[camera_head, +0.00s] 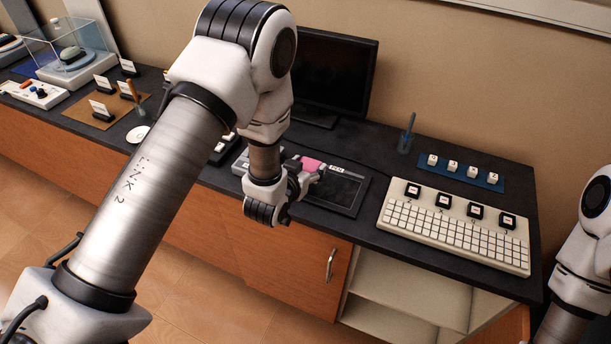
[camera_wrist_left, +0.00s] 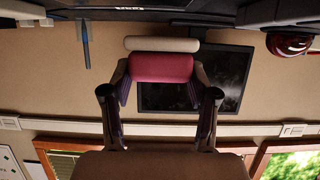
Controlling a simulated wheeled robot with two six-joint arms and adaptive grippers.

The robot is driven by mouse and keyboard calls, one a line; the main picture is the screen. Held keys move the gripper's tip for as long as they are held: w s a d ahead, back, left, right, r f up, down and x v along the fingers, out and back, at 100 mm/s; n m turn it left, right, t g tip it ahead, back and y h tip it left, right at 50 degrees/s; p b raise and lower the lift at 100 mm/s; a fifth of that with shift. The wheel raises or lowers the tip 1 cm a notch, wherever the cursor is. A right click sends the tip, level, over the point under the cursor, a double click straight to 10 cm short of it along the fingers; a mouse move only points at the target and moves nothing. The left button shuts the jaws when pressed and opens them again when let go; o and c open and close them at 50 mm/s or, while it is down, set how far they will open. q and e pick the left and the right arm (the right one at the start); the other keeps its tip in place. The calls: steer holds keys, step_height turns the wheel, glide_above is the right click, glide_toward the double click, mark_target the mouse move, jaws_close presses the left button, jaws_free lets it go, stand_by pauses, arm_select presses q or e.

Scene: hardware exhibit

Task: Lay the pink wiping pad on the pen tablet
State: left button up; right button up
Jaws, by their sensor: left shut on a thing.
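The pink wiping pad (camera_head: 313,163) is held in my left gripper (camera_head: 303,174), above the far left part of the pen tablet in the head view. In the left wrist view the pad (camera_wrist_left: 162,67) sits between the two fingers of the left gripper (camera_wrist_left: 162,86), with a pale rounded strip along its edge. The pen tablet (camera_head: 342,190) is a dark flat slab on the counter; my gripper and wrist hide its left part. I cannot tell whether the pad touches it. My right arm shows at the right edge, but its gripper is out of view.
A black monitor (camera_head: 335,75) stands at the back. Cards and a clear case (camera_head: 68,50) are at left.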

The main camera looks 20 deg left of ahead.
mark_target(306, 158)
arm_select(q)
steer(key=w, duration=0.1)
steer(key=w+a, duration=0.1)
steer(key=shift+w+a+f, duration=0.2)
steer(key=shift+w+f, duration=0.1)
steer(key=shift+f, duration=0.05)
step_height(306, 158, down, 4)
steer(key=b, duration=0.3)
steer(key=shift+r, duration=0.4)
steer(key=o, duration=1)
